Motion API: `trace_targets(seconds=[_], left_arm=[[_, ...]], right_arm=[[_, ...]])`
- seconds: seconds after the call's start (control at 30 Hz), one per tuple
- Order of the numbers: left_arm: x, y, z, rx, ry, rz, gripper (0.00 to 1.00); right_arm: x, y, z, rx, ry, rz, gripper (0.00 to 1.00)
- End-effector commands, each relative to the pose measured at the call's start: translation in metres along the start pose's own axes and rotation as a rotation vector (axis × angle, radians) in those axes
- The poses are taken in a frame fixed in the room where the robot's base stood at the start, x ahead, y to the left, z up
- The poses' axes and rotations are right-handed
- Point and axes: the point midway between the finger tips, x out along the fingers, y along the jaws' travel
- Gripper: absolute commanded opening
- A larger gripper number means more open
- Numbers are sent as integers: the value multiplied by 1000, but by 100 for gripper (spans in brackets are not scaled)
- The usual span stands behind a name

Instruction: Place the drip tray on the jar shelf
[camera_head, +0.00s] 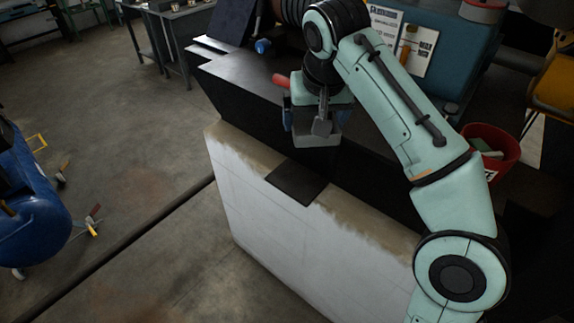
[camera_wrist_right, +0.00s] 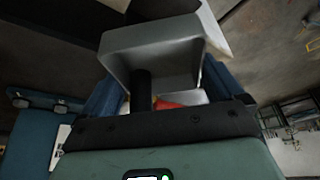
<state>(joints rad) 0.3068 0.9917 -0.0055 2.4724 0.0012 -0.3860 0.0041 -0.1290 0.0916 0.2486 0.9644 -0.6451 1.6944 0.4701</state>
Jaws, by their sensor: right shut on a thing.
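My right gripper (camera_head: 316,110) is shut on a grey, box-like drip tray (camera_head: 320,139) and holds it over the dark surface near the white wall's top edge. In the right wrist view the drip tray (camera_wrist_right: 150,42) sits between blue fingers (camera_wrist_right: 160,92), its hollow side partly visible. The gripper hides part of the tray in the head view. I cannot tell which surface is the jar shelf. A dark flat plate (camera_head: 297,183) lies on the white wall's top, below and in front of the tray. My left gripper is not in view.
A black bench top (camera_head: 238,78) extends behind my right gripper. A red-ended object (camera_head: 281,80) shows beside the gripper. A red bucket (camera_head: 491,150) stands right of my arm. A blue tank (camera_head: 30,205) is at the left. Bare floor (camera_head: 130,130) lies between.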

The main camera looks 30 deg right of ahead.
Motion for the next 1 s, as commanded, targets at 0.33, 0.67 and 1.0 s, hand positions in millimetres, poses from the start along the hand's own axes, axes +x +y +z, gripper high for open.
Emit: trace_targets(seconds=[0.33,0.67,1.0], left_arm=[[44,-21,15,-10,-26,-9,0],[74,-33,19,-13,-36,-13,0],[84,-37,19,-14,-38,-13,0]], right_arm=[[65,2,29,0,-3,3,55],[134,1,56,0,-1,1,55],[169,1,70,0,-1,1,55]])
